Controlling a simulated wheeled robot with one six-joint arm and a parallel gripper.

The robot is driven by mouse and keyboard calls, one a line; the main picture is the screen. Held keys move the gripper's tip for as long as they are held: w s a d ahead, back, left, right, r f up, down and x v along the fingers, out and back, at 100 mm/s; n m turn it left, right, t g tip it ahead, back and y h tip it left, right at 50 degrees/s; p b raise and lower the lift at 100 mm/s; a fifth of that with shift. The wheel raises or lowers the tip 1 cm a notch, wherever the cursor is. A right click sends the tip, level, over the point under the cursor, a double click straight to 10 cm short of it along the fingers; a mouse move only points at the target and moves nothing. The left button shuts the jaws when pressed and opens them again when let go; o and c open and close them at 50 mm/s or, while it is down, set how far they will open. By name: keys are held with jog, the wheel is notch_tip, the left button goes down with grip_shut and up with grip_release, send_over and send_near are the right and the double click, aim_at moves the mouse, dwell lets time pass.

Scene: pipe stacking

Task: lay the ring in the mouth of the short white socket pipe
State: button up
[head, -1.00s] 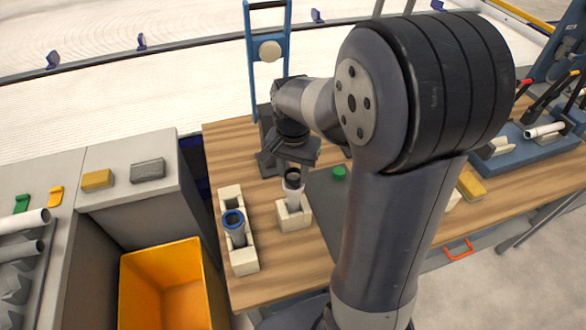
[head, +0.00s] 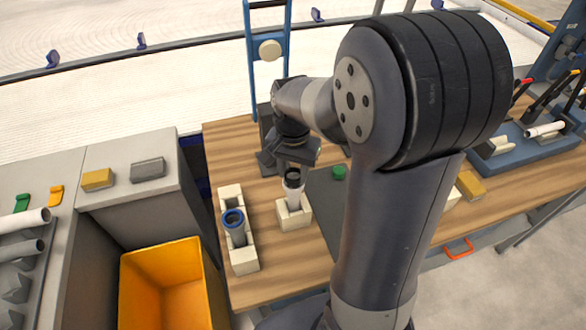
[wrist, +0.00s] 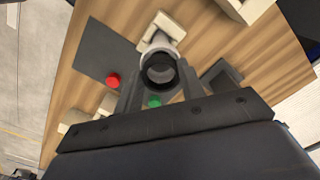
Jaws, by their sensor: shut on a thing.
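The short white socket pipe (head: 293,195) stands upright in a cream holder block (head: 296,217) on the wooden bench. A dark ring (head: 292,175) is at the pipe's top end. In the wrist view the dark ring (wrist: 160,87) is between the two fingers of my gripper (wrist: 160,82), which is shut on it. The white pipe (wrist: 166,27) shows behind the ring in that view. My gripper (head: 293,166) is right above the pipe in the head view. Whether the ring touches the pipe's mouth, I cannot tell.
A green cap (head: 339,172) lies on the dark mat, right of the pipe. A red cap (wrist: 113,80) shows in the wrist view. A yellow bin (head: 170,290) is at the lower left.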

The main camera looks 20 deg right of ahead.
jog(key=shift+f+b, duration=0.35)
jog(key=shift+f, duration=0.45)
dwell(2.3)
jog(key=o, duration=1)
jog(key=shift+o, duration=0.5)
jog(key=o, duration=0.4)
jog(key=shift+r, duration=0.15)
jog(key=shift+r+p, duration=2.9)
jog(key=shift+r, duration=0.5)
